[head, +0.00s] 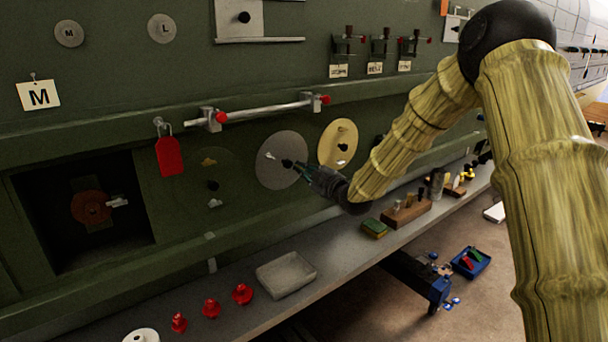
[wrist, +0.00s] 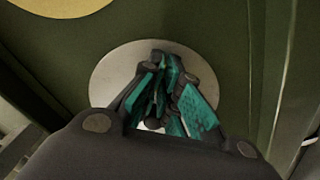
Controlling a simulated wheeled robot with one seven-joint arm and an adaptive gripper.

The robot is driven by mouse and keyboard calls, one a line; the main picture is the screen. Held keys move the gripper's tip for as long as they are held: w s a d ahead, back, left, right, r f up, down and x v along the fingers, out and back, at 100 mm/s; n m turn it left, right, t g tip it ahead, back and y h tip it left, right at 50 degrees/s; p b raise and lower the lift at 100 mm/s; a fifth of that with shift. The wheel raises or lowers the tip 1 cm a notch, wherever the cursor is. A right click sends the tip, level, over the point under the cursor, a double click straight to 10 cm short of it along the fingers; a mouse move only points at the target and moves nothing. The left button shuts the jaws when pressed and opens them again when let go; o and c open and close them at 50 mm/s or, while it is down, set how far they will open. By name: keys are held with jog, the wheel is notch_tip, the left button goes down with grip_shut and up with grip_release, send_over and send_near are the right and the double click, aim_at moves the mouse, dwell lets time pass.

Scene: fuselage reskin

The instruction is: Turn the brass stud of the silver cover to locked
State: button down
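The silver cover (head: 276,166) is a round grey disc on the dark green panel, and it also shows in the wrist view (wrist: 113,76). A small pale stud (head: 270,156) sits left of its middle, and a dark knob (head: 287,163) is near its centre. No brass stud can be made out on this cover; my gripper hides part of its right side. My gripper (head: 303,168) is at the right half of the disc. In the wrist view its teal-padded fingers (wrist: 167,62) converge in front of the disc, tips close together. What lies between the tips is hidden.
A gold cover (head: 337,134) is just right of the silver one, and a green cover (head: 196,182) is to the left. A rail (head: 265,111) with red ends runs above. The shelf below holds a grey tray (head: 286,274) and several red knobs (head: 211,307).

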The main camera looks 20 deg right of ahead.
jog(key=shift+m+b, duration=4.1)
jog(key=shift+m, duration=4.1)
jog(key=c, duration=1.7)
grip_release()
jog(key=shift+o, duration=0.2)
jog(key=v, duration=1.2)
